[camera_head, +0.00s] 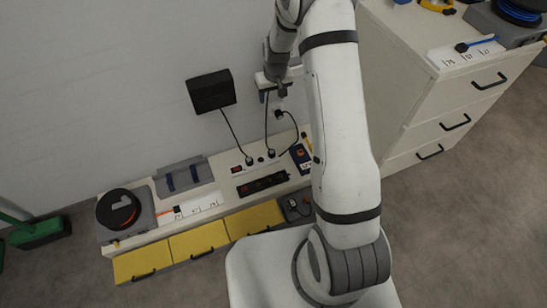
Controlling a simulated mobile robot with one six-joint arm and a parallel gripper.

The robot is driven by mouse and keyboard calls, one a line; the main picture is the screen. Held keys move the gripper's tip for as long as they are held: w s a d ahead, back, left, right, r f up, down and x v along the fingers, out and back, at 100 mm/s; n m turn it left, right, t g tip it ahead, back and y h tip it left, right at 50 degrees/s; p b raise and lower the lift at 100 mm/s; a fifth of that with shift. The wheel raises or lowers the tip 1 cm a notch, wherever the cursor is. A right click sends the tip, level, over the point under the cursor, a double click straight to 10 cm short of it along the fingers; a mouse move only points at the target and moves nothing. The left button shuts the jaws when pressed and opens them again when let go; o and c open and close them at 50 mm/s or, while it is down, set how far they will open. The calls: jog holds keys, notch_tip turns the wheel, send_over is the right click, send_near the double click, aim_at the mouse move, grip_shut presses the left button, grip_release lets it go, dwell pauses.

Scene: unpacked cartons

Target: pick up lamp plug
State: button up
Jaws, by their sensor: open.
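A black box-shaped fixture (211,92), possibly the lamp, is on the wall. Its cord runs down to a small black plug (250,161) at the white socket panel on the low bench. A second black plug (271,154) sits beside it, with a cord rising toward my gripper. A small dark piece (279,114) hangs below my gripper on another cord. I cannot tell for certain which is the lamp plug. My gripper (277,92) is open near the wall, above the plugs and apart from them. My arm hides part of the area to the right.
The low bench (140,236) has yellow drawers and carries an orange-and-black reel (118,208), a grey holder (183,176) and a black power strip (263,184). A tall white drawer cabinet (415,110) stands at right. A green object (40,232) is on the floor at left.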

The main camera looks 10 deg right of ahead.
notch_tip(320, 180, down, 15)
jog(key=w+b, duration=0.2)
jog(key=b, duration=0.6)
send_over(272, 151)
jog(key=shift+n, duration=0.3)
notch_tip(272, 151, down, 19)
jog(key=shift+s+f, duration=0.15)
jog(key=shift+f, duration=0.05)
notch_tip(272, 151, down, 5)
jog(key=b, duration=0.2)
jog(key=shift+a+f+b, duration=0.1)
jog(key=shift+b, duration=0.3)
jog(key=c, duration=1.1)
